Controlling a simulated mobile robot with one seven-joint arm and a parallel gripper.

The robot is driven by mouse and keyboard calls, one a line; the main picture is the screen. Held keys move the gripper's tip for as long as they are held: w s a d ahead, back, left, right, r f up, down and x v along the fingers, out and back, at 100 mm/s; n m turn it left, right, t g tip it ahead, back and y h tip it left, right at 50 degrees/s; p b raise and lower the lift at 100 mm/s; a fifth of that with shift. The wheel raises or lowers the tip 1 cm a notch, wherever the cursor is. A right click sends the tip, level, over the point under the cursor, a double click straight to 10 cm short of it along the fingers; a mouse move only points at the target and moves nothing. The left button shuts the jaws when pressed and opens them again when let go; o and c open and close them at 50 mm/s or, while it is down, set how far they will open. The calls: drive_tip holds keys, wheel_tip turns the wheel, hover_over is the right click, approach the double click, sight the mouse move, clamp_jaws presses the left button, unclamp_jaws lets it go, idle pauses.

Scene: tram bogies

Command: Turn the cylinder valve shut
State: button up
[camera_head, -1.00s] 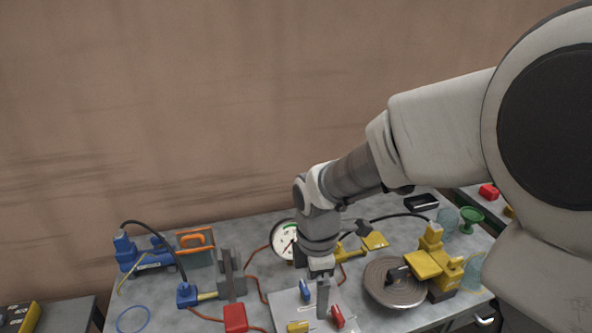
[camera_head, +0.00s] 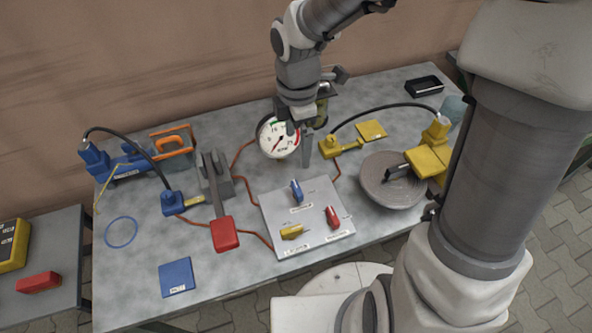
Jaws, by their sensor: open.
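A light grey valve panel (camera_head: 268,215) lies on the workbench, front of centre. It carries a blue handle (camera_head: 296,191), a red handle (camera_head: 332,217) and a yellow handle (camera_head: 291,232), each with a small label too small to read. I cannot tell which one is the cylinder valve. The blue and red handles point roughly up and down the picture; the yellow lies nearly crosswise. My gripper (camera_head: 299,143) is open and empty, pointing down above and behind the panel, apart from the handles. It partly covers the round pressure gauge (camera_head: 273,141).
Red-brown hoses (camera_head: 239,154) run behind the panel. A blue hand pump (camera_head: 124,163) stands far left.

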drive_tip(key=b, duration=0.5)
approach(297, 188)
wheel_tip(297, 188, down, 9)
drive_tip(key=shift+r, duration=0.1)
drive_tip(key=shift+c, duration=0.3)
drive_tip(key=c, duration=1.3)
